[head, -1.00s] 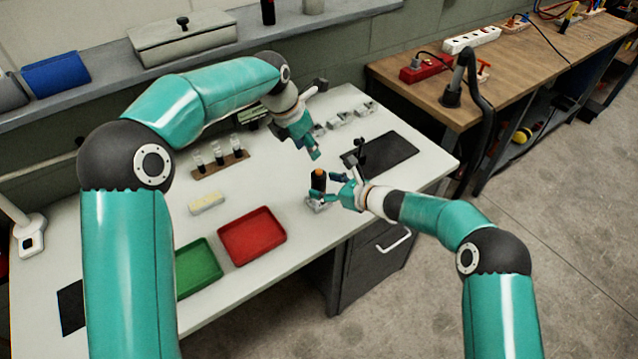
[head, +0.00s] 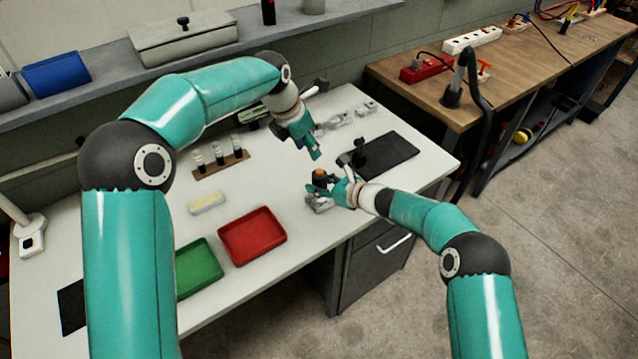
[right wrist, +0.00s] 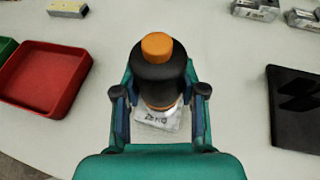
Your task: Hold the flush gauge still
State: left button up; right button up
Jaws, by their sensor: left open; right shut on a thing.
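The flush gauge (head: 320,175) is a black cylinder with an orange top, near the bench's front edge. It also shows in the right wrist view (right wrist: 156,75), upright over a pale metal block (right wrist: 158,120) marked "ZERO". Whether it touches the block is hidden. My right gripper (right wrist: 160,98) is shut on the gauge, one finger on each side. In the head view the block (head: 319,205) shows just below the right gripper (head: 325,187). My left gripper (head: 315,154) is open and empty above the bench, behind the gauge.
A red tray (head: 252,237) and a green tray (head: 198,268) lie left of the gauge. A dark mat (head: 395,158) with a black stand lies to the right. Several metal blocks (head: 342,119) lie at the back. A rack (head: 221,167) stands behind the trays.

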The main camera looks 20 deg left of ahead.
pick_arm(q)
grip_shut()
dwell(1.3)
